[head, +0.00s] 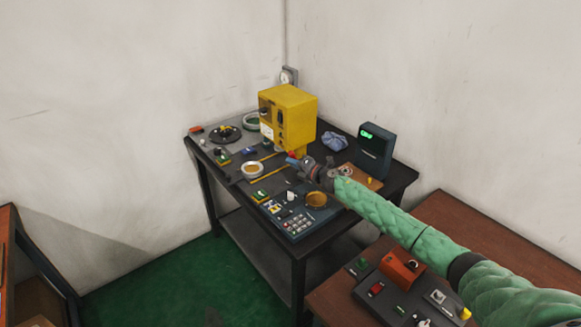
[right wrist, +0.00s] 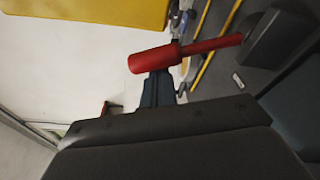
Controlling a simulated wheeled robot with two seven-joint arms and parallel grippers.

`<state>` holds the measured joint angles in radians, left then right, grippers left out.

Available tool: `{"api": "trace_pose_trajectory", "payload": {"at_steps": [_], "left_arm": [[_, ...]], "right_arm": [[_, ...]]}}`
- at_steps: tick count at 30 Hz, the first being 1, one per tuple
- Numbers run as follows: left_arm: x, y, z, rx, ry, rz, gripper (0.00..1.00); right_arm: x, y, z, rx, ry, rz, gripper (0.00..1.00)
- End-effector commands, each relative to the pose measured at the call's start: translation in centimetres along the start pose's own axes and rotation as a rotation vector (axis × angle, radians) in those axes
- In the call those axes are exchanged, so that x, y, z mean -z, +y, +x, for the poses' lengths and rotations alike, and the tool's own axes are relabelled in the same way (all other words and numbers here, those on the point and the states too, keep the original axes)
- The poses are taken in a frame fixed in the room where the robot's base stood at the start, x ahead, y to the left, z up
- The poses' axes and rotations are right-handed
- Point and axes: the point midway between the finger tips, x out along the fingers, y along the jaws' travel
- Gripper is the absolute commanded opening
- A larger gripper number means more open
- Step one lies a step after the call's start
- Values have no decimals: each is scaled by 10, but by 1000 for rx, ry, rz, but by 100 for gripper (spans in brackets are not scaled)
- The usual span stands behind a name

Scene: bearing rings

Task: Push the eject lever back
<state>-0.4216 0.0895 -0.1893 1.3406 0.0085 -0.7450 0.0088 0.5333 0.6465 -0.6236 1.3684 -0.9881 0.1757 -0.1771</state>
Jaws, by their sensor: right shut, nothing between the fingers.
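The eject lever has a red grip (right wrist: 155,60) on a thin red rod that runs to a dark block (right wrist: 275,42) in the right wrist view. In the head view, a small red part (head: 292,154) shows beside my gripper, below the yellow machine (head: 287,115). My right gripper (head: 293,161) is shut and empty. Its blue-grey fingers (right wrist: 158,88) are right at the red grip, which partly covers their tips. I cannot tell whether they touch. My left gripper is not in view.
The dark table (head: 232,188) holds a white ring (head: 252,169), a keypad panel (head: 297,222), a brass-coloured dish (head: 316,199) and a dark box with a green display (head: 374,150). A brown bench (head: 455,215) with a control box stands at right.

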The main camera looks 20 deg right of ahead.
Motion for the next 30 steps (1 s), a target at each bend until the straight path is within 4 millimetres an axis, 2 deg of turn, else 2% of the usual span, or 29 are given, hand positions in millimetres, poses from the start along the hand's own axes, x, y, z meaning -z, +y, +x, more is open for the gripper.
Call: {"api": "trace_pose_trajectory", "payload": {"at_steps": [10,18,30], "left_arm": [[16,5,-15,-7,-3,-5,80],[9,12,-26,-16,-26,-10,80],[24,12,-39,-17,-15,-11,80]], "right_arm": [[-32,1,-6,-53,-2,290,0],[-50,-3,-9,-86,-1,474,0],[-63,-6,-11,-108,-1,597,0]]}}
